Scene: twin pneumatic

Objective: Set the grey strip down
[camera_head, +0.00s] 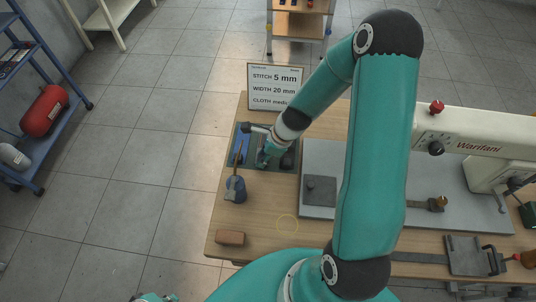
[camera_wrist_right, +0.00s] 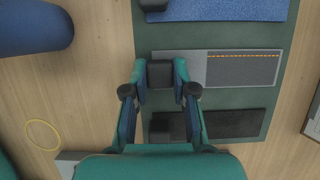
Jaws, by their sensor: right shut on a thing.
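The grey strip (camera_wrist_right: 192,68) shows in the right wrist view over the dark green mat (camera_wrist_right: 200,96), with a dark grey section and an orange stitch line at its right. A dark block (camera_wrist_right: 160,74) sits at its left end. My right gripper (camera_wrist_right: 160,72) is shut on this block, one finger on each side. I cannot tell whether the strip touches the mat. A blue strip (camera_wrist_right: 225,8) lies above it in the picture and a black strip (camera_wrist_right: 230,124) below. In the head view my right gripper (camera_head: 268,153) is over the mat and largely hides the grey strip.
A blue pot (camera_head: 235,189) with a brown stick stands beside the mat. A brown block (camera_head: 230,238) and a yellow ring (camera_head: 287,222) lie nearer the front. A sign (camera_head: 275,86) stands behind. A sewing machine (camera_head: 470,143) with a grey bed fills the right. Bare wood shows at front left.

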